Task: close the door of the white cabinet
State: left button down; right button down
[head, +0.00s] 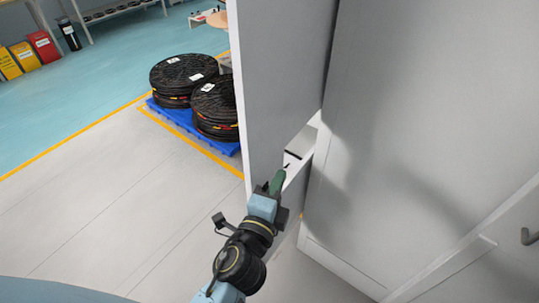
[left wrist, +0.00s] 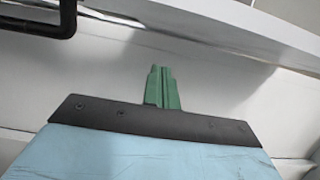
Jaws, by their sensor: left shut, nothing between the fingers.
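The white cabinet (head: 430,110) fills the right of the head view. Its door (head: 283,75) is the tall pale panel in the upper middle, standing open at an angle with a gap behind it. My left gripper (head: 277,182) is at the lower part of this panel, its green fingers shut and empty. In the left wrist view the fingers (left wrist: 161,88) are together in front of a pale surface. I cannot tell whether they touch it. My right gripper is not in view.
Black reels (head: 214,103) stand on a blue pallet (head: 184,121) beyond the door. Red and yellow bins (head: 43,46) are far left. The pale floor (head: 90,205) at left is clear.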

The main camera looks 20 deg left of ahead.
aim_at(269, 160)
pick_arm(q)
jog(key=shift+w+a+p, duration=0.3)
jog(key=shift+w+a, duration=0.3)
jog(key=shift+w, duration=0.3)
jog(key=shift+w+a+p, duration=0.35)
jog(key=shift+w+a, duration=0.25)
jog(key=shift+w, duration=0.3)
jog(key=shift+w+a+p, duration=0.3)
jog(key=shift+w+a, duration=0.3)
jog(key=shift+w, duration=0.3)
jog(key=shift+a, duration=0.1)
